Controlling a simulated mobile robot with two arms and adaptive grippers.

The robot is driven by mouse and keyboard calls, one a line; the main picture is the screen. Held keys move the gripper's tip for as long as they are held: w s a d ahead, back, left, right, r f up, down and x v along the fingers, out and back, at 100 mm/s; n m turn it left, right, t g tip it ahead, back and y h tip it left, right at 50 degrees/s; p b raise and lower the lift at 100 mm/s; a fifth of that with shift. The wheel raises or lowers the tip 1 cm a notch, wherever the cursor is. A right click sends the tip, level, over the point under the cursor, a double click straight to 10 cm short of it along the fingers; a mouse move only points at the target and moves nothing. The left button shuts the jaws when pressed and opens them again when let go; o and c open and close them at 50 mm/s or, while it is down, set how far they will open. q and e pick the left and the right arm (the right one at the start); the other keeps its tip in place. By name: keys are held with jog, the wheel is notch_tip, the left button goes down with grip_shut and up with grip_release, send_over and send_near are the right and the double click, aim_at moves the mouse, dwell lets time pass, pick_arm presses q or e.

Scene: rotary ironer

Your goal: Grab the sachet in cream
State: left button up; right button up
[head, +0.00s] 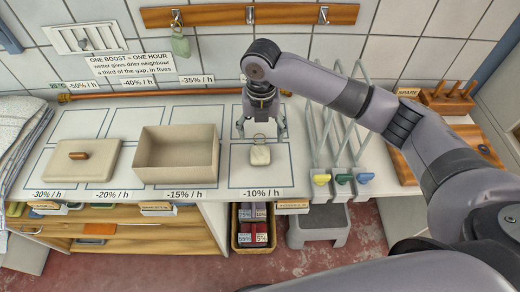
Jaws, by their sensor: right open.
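The cream sachet (260,155) lies on the white worktop, inside the outlined square above the "-10% / h" label. It is small and pale, with a thin loop at its top. My right gripper (261,129) points down at the sachet's upper end, with its fingers spread to either side. It is open and holds nothing. I cannot tell how far above the worktop the fingertips are. My left gripper is out of view.
An open beige box (180,178) and its lid (83,161) with a wooden handle are to the left. Upright metal racks with coloured handles (343,179) stand close on the right. A green sachet (180,45) hangs from a wall hook. Outlined squares behind the box are bare.

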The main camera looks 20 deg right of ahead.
aim_at(260, 152)
notch_tip(260, 152, down, 3)
jog(key=shift+w+f, duration=0.1)
jog(key=shift+f, duration=0.1)
jog(key=shift+f+p, duration=0.15)
jog(key=shift+p, duration=0.2)
jog(key=shift+f+p, duration=0.3)
jog(key=shift+f, duration=0.05)
notch_tip(260, 152, down, 4)
jog(key=shift+a+r+p, duration=0.1)
jog(key=shift+r+p, duration=0.05)
jog(key=shift+p, duration=0.5)
jog(key=shift+f, duration=0.3)
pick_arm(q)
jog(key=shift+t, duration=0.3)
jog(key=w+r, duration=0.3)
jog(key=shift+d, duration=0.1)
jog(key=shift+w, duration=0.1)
pick_arm(e)
jog(key=shift+c, duration=0.3)
jog(key=c, duration=0.4)
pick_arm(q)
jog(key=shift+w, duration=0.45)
pick_arm(e)
jog(key=c, duration=0.6)
